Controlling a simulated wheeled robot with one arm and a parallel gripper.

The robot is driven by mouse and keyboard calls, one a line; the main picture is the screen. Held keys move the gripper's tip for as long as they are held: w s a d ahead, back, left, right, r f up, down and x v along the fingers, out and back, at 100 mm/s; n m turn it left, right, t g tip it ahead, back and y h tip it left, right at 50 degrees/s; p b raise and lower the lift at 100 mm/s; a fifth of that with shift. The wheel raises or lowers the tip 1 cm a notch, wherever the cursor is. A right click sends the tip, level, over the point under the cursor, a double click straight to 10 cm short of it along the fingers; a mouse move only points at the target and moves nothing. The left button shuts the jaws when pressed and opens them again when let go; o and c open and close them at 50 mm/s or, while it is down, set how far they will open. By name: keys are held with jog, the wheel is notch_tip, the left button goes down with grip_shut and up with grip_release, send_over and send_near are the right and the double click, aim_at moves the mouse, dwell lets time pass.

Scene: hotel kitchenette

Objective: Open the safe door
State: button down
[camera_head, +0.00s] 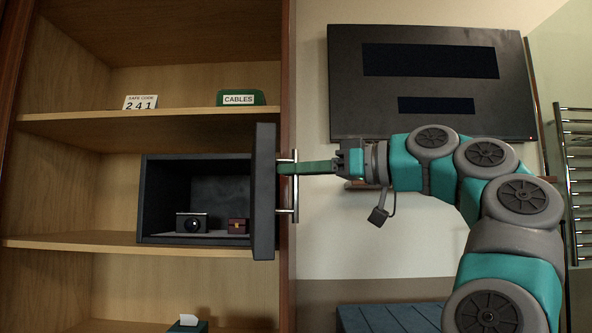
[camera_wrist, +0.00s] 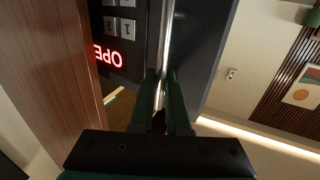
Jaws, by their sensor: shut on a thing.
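The dark safe (camera_head: 146,205) sits on the middle shelf. Its door (camera_head: 264,200) stands swung out, seen nearly edge-on, with the inside exposed. My gripper (camera_head: 283,168) reaches in from the right and is shut on the silver vertical door handle (camera_head: 294,203). In the wrist view the fingers (camera_wrist: 161,75) close around the handle bar (camera_wrist: 167,35). The door face beside it carries keypad buttons and a red display (camera_wrist: 107,54) reading OPEN, upside down there.
Inside the safe are a camera (camera_head: 193,222) and a small dark red box (camera_head: 238,226). The shelf above holds a white card (camera_head: 140,102) reading "SAFE CODE 241" and a green box labelled CABLES (camera_head: 240,97). A wooden cabinet side (camera_head: 287,70) stands close behind the door.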

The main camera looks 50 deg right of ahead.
jog(key=c, duration=1.2)
grip_release()
jog(key=shift+w, duration=0.1)
jog(key=p+v, duration=0.2)
jog(key=v, duration=0.6)
